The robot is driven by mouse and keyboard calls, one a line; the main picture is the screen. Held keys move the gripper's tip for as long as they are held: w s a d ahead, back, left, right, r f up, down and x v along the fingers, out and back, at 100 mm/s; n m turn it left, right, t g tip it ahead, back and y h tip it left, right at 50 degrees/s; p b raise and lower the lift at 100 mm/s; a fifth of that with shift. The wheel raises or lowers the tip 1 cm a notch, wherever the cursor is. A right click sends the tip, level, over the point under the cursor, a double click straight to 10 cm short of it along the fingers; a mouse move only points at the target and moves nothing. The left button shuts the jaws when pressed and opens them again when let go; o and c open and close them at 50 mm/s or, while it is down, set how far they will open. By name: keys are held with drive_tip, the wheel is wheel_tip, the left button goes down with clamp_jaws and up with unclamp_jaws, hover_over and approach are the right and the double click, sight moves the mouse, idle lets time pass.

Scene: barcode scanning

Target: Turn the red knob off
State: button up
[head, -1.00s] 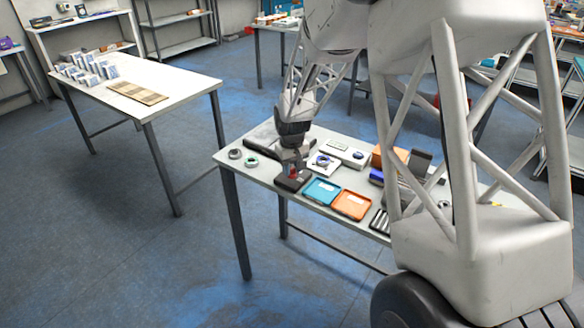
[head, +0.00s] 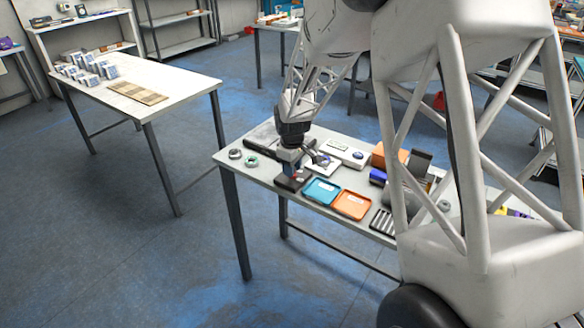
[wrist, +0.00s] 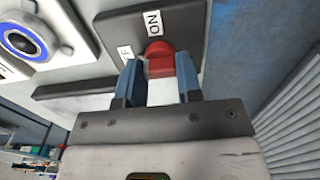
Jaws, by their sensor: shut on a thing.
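The red knob (wrist: 157,50) sits on a dark switch box (wrist: 188,28) in the wrist view. A white label reading ON, upside down here, lies beside it, and a second white label is partly hidden behind my left finger. My gripper (wrist: 159,72) has its two blue fingers on either side of the knob and is shut on it. In the head view my gripper (head: 290,168) is low over the dark switch box (head: 291,184) at the table's front left. The knob is mostly hidden there.
A teal tray (head: 321,191) and an orange tray (head: 351,205) lie just right of the switch box. Two round rings (head: 242,157) lie to the left.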

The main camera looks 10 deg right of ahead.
drive_tip(key=shift+r, duration=0.1)
drive_tip(key=o, duration=0.9)
drive_tip(key=shift+o, duration=0.2)
drive_tip(key=shift+r, duration=3.85)
